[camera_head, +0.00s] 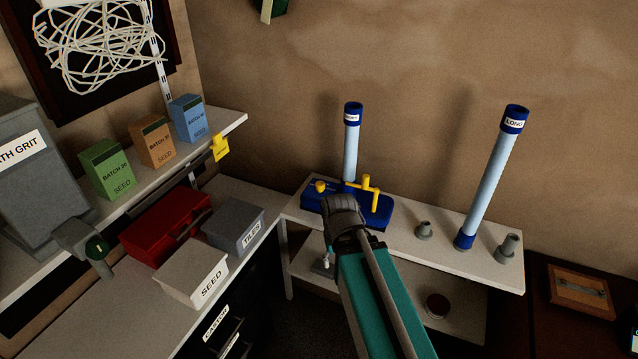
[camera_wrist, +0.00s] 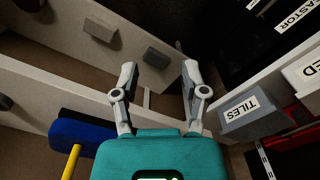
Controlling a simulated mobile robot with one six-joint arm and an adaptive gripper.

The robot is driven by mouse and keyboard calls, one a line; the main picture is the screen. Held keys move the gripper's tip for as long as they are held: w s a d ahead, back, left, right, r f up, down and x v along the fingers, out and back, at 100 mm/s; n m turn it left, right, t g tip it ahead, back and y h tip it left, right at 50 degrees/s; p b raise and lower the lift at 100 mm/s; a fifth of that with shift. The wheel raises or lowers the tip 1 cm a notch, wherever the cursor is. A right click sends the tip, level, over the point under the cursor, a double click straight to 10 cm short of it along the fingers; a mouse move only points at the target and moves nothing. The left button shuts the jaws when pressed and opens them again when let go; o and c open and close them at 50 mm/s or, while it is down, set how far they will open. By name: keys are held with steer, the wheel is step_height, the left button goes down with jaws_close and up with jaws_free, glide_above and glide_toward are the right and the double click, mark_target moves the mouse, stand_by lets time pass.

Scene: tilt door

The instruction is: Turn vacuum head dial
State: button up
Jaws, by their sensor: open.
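The blue vacuum head (camera_head: 378,212) sits on a white bench against the wall. A pale blue tube (camera_head: 351,150) with dark blue ends stands upright at its back. A yellow knob (camera_head: 320,186) is on its left and a yellow T-shaped handle (camera_head: 371,190) on its right; I cannot tell which is the dial. My arm hides part of its front. In the wrist view its blue body (camera_wrist: 80,133) and a yellow bar (camera_wrist: 72,162) show at lower left. My gripper (camera_wrist: 159,76) is open and empty, apart from the vacuum head.
The left counter holds a red box (camera_head: 160,225), a tiles box (camera_head: 236,228) and a seed box (camera_head: 190,275). Drawers are below.

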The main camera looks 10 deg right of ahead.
steer(key=shift+o, duration=1.3)
steer(key=shift+d, duration=0.1)
steer(key=shift+o, duration=0.4)
steer(key=shift+w+r, duration=0.15)
steer(key=shift+w, duration=0.05)
step_height(320, 180, up, 17)
steer(key=n+p, duration=0.2)
steer(key=p, duration=1.5)
glide_above(320, 183)
steer(key=shift+f, duration=0.35)
step_height(320, 183, down, 13)
steer(key=b, duration=1.3)
steer(key=shift+f+b, duration=0.2)
steer(key=shift+b, duration=0.2)
